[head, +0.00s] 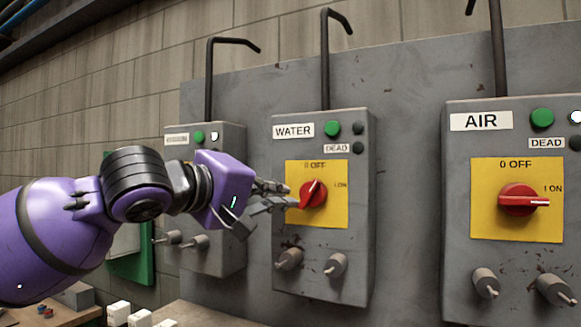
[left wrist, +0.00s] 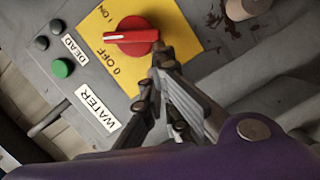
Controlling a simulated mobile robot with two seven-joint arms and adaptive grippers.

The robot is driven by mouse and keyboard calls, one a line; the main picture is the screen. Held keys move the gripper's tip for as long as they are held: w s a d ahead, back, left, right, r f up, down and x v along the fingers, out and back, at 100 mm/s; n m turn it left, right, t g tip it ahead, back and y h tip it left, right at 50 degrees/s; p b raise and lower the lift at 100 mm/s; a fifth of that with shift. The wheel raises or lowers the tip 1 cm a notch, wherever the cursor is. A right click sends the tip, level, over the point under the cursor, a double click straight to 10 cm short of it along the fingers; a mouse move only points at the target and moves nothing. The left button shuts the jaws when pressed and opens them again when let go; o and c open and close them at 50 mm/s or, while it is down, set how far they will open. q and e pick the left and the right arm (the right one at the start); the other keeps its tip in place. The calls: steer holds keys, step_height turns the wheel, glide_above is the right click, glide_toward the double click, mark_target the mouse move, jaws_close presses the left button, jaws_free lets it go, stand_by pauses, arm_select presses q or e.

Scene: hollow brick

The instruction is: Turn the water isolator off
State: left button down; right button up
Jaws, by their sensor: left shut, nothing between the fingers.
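The grey WATER isolator box (head: 325,235) hangs mid-panel in the head view. Its red rotary knob (head: 313,193) sits on a yellow plate (head: 330,216) marked 0 OFF at the top and I ON at the right. The knob's handle lies diagonally, its white-marked end between the two marks. The knob also shows in the left wrist view (left wrist: 131,37). My left gripper (head: 288,194) is shut and empty, its fingertips right beside the knob's left side; I cannot tell whether they touch. In the left wrist view, the fingertips (left wrist: 160,62) are just below the knob. My right gripper is out of view.
The AIR isolator box (head: 455,215) stands to the right, its red knob (head: 524,200) horizontal. Another grey box (head: 228,240) is at the left, partly behind my arm. Cable stubs (head: 335,265) stick out below the WATER knob. A bench with small blocks (head: 118,312) is lower left.

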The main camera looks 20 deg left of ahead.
arm_select(q)
steer(key=shift+f, duration=0.45)
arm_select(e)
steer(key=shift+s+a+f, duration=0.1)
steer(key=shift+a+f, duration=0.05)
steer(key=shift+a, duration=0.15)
arm_select(q)
steer(key=shift+f, duration=0.3)
stand_by(1.2)
